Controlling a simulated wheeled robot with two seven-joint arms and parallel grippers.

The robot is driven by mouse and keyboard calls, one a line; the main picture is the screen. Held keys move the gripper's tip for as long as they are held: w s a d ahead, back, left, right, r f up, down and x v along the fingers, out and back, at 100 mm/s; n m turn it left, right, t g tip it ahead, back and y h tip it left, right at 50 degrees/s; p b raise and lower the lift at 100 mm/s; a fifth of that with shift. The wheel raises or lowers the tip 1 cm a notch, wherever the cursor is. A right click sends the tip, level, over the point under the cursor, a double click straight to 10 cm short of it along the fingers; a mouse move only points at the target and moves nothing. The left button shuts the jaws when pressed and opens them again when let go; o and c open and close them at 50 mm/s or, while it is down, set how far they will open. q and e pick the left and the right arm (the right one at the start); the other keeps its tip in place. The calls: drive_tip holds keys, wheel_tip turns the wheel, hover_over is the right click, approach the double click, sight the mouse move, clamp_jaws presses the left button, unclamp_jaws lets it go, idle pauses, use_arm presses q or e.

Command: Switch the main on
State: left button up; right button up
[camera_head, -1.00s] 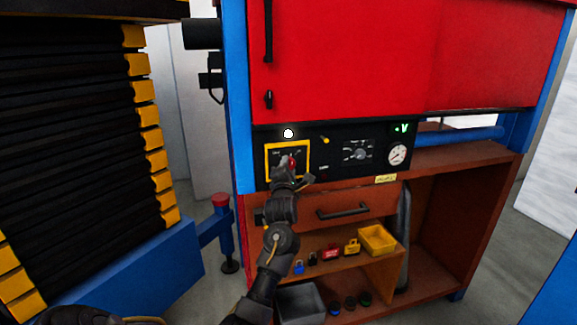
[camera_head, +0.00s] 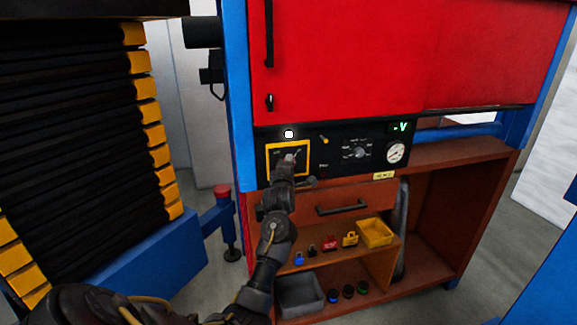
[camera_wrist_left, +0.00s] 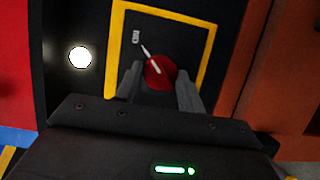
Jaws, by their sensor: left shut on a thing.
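The main switch is a red round knob with a pale pointer line, inside a yellow square frame (camera_head: 268,162) on the black panel (camera_head: 335,155). In the left wrist view the red knob (camera_wrist_left: 160,70) sits between the two fingers of my left gripper (camera_wrist_left: 160,88). The gripper is shut on the knob. The pointer slants up and left toward a small white label (camera_wrist_left: 136,36). In the head view my left gripper (camera_head: 286,168) covers most of the knob. My right gripper is not in view.
A white lamp (camera_head: 289,134) glows above the yellow frame. A selector dial (camera_head: 360,152), a gauge (camera_head: 396,152) and a green display (camera_head: 400,127) are to the right. A drawer handle (camera_head: 341,207) and shelves with padlocks and a yellow bin (camera_head: 376,232) lie below.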

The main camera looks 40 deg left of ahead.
use_arm(q)
drive_tip(key=o, duration=1)
drive_tip(key=shift+c, duration=0.2)
drive_tip(key=shift+s, duration=0.1)
drive_tip(key=b+v, duration=0.2)
drive_tip(key=v, duration=0.8)
drive_tip(key=shift+s+d+b, duration=0.2)
drive_tip(key=shift+s+b, duration=0.05)
drive_tip(key=shift+b, duration=0.15)
